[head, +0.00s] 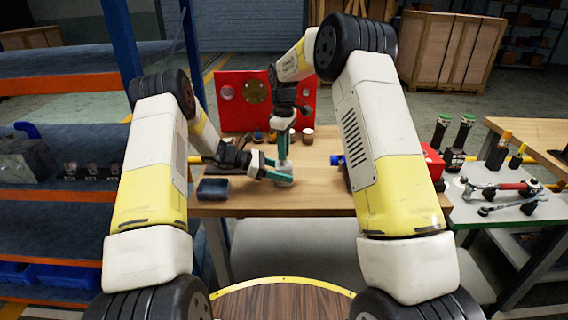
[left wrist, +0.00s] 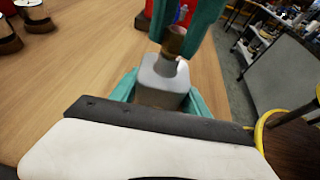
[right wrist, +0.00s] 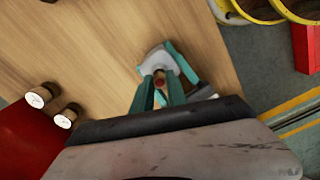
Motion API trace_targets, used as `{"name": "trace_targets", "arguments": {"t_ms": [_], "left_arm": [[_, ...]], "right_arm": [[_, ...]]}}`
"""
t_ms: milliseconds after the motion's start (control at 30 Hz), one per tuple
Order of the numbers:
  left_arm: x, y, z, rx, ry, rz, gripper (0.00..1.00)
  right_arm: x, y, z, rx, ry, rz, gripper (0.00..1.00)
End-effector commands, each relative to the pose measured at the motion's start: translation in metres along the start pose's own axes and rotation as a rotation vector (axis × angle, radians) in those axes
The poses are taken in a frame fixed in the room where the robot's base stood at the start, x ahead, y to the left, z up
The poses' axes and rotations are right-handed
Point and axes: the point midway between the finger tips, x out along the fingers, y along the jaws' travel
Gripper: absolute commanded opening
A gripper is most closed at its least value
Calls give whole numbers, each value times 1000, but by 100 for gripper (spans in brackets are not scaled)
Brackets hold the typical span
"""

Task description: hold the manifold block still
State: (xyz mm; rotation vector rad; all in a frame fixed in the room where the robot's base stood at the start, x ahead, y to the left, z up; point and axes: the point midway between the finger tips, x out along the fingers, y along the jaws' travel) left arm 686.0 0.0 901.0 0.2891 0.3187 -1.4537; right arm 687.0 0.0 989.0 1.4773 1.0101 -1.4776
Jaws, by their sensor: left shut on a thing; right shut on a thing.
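The manifold block (head: 285,180) is a small light grey block near the front edge of the wooden bench. My left gripper (head: 277,170) is shut on it from the side; in the left wrist view the block (left wrist: 163,82) sits between the teal fingers. My right gripper (head: 282,157) points down from above and is shut on a small brown fitting (left wrist: 174,40) at the top of the block. Whether the fitting is seated in the block I cannot tell. In the right wrist view the block (right wrist: 156,62) is partly hidden by the fingers.
The wooden bench (head: 235,205) has a red panel (head: 240,95) with round gauges at its back and small jars beside it. A dark blue box (head: 213,189) lies left of the block. A side table (head: 475,212) with tools stands at right. Blue shelving is at left.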

Motion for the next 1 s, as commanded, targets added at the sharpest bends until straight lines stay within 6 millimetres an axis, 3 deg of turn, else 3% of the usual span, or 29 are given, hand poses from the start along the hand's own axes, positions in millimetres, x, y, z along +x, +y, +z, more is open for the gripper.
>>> {"name": "trace_targets", "arguments": {"t_ms": [1000], "left_arm": [[0, 0, 0, 0, 0, 0, 0]], "right_arm": [[-13, 0, 0, 1, 1, 1, 0]]}}
